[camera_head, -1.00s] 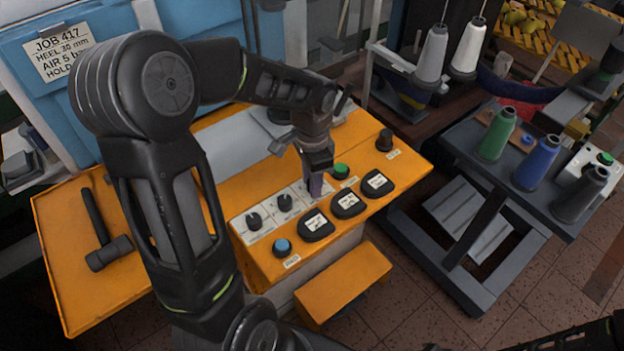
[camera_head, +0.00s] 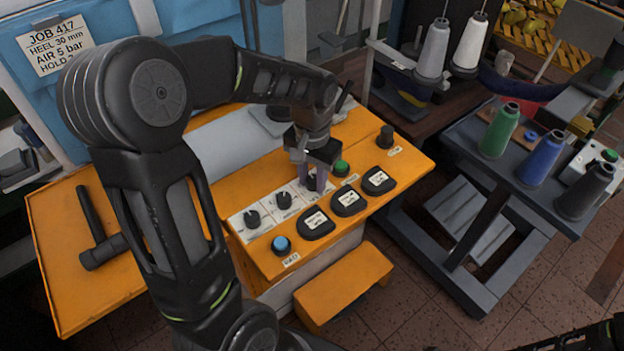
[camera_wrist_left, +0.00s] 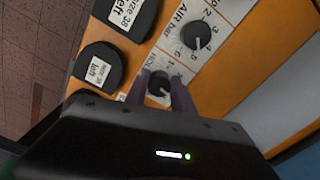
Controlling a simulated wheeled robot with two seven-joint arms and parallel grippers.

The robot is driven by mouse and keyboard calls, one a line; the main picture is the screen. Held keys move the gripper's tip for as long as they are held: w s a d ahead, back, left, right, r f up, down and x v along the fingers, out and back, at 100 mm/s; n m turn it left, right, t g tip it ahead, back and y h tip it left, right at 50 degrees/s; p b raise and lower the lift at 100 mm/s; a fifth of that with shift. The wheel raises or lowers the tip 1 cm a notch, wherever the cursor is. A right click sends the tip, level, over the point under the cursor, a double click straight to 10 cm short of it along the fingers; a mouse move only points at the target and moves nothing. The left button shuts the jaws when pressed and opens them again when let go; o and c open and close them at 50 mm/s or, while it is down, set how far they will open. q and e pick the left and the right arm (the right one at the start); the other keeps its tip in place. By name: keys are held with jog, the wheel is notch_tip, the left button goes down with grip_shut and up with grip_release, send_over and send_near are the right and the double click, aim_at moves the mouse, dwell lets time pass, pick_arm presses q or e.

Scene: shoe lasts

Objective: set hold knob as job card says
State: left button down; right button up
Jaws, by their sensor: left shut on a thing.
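The job card (camera_head: 55,47) hangs on the blue panel at the upper left. It reads JOB 417, HEEL 30 mm, AIR 5 bar, HOLD; my arm covers most of the last line's value. Three black knobs sit in a row on the orange console. The hold knob (camera_wrist_left: 159,84) is between the fingers of my left gripper (camera_wrist_left: 166,92), which is shut on it. In the head view the left gripper (camera_head: 314,182) points down at that knob. The AIR bar knob (camera_wrist_left: 194,44) is beside it, and the heel-end knob (camera_head: 252,218) is farther left.
Black labelled pads (camera_head: 348,201) lie in front of the knobs. A blue button (camera_head: 281,245), a green button (camera_head: 341,168) and a black knob (camera_head: 385,137) are also on the console (camera_head: 410,160). A hammer (camera_head: 98,240) lies at left. Thread cones (camera_head: 540,158) stand on the right table.

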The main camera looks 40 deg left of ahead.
aim_at(314, 181)
pick_arm(q)
jog(key=n+b, duration=0.1)
jog(key=n, duration=0.4)
jog(key=shift+w+d+n, duration=0.1)
jog(key=shift+n, duration=0.2)
jog(key=n, duration=0.5)
jog(key=shift+b, duration=0.4)
jog(key=shift+w, duration=0.1)
jog(key=c, duration=1.1)
grip_release()
jog(key=shift+o, duration=0.2)
jog(key=shift+r, duration=0.1)
notch_tip(314, 181, up, 8)
jog(key=shift+f, duration=0.15)
jog(key=shift+d+f, duration=0.1)
